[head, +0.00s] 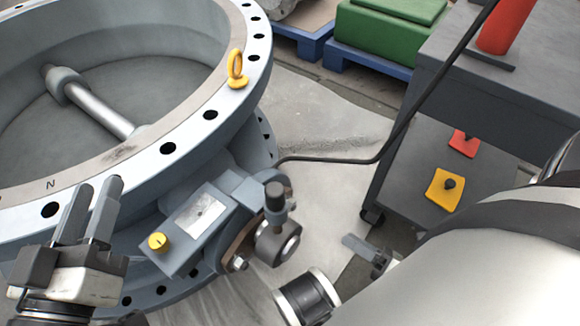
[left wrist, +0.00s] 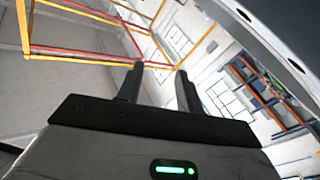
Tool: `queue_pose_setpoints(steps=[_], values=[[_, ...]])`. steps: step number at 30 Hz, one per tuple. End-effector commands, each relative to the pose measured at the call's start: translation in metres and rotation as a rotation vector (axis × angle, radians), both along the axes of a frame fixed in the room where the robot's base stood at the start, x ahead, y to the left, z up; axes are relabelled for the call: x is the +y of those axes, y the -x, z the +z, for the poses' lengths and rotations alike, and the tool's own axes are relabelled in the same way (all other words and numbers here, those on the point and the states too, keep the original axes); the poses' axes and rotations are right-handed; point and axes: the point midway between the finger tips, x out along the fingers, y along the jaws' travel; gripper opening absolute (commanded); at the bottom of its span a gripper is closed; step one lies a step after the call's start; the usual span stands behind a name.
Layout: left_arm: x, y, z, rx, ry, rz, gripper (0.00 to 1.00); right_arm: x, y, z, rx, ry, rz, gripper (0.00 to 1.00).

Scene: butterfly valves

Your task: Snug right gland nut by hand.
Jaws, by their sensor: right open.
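A grey butterfly valve (head: 185,130) fills the left of the head view. A silver hex nut (head: 239,264) shows beside a brown-edged plate on the valve's near side; whether it is the right gland nut I cannot tell. A dark ring-shaped fitting (head: 280,243) stands just right of it. My left gripper (head: 97,183) is over the valve's near flange, its fingers apart and empty. It also shows in the left wrist view (left wrist: 160,70). My right gripper (head: 365,248) is open, right of the ring fitting and apart from it, partly hidden by my right arm.
A yellow lifting eye (head: 237,72) stands on the flange. A box with a yellow knob (head: 158,241) juts out from the valve. A black cable (head: 340,160) runs from the valve up past a grey cart (head: 470,85). Green crates (head: 375,40) stand behind. Floor between valve and cart is clear.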

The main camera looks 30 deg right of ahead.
Motion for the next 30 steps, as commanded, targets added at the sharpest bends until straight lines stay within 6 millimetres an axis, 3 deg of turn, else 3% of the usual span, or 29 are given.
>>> queue_pose_setpoints(steps=[5,18,24,30], values=[[0.002,-0.001,0.001,-0.048,-0.01,0.016,0.36,0.011,-0.026,-0.001,-0.007,-0.002,0.002,0.49],[0.004,-0.006,0.051,-0.477,-0.112,0.051,0.36,0.047,-0.113,-0.002,-0.004,-0.003,0.001,0.49],[0.004,-0.001,0.067,-0.616,-0.141,0.062,0.36,0.057,-0.137,-0.001,-0.003,-0.003,0.0,0.49],[0.003,0.002,0.073,-0.665,-0.151,0.066,0.36,0.06,-0.144,0.0,0.0,-0.003,0.001,0.49]])
